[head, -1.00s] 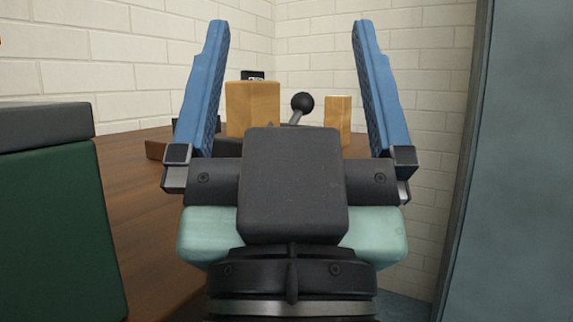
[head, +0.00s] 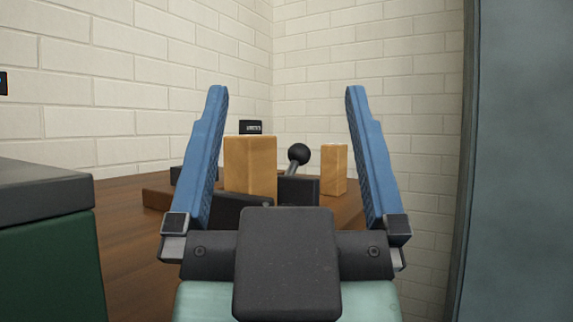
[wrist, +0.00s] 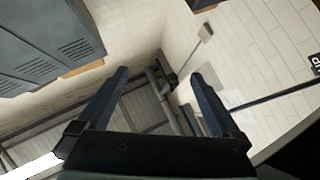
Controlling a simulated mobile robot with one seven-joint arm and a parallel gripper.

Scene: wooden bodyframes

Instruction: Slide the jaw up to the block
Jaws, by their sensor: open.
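A light wooden block (head: 250,162) stands upright on the brown bench in the head view, beside dark, low vise-like parts. A dark jaw-like piece (head: 300,190) stands to its right, with a ball-ended lever (head: 298,154) rising behind it. A second, smaller wooden block (head: 334,168) stands farther right. My gripper (head: 286,90) is open and empty, its blue fingers framing these things in the picture, apart from them. It hides part of the dark parts' lower side. The wrist view shows the open fingers (wrist: 158,74) but neither block nor jaw.
A green cabinet with a grey top (head: 45,190) is close on the left. A grey-blue upright surface (head: 520,160) fills the right side. A small black display (head: 250,127) is behind the larger block. The wooden bench top (head: 125,225) is bare at left.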

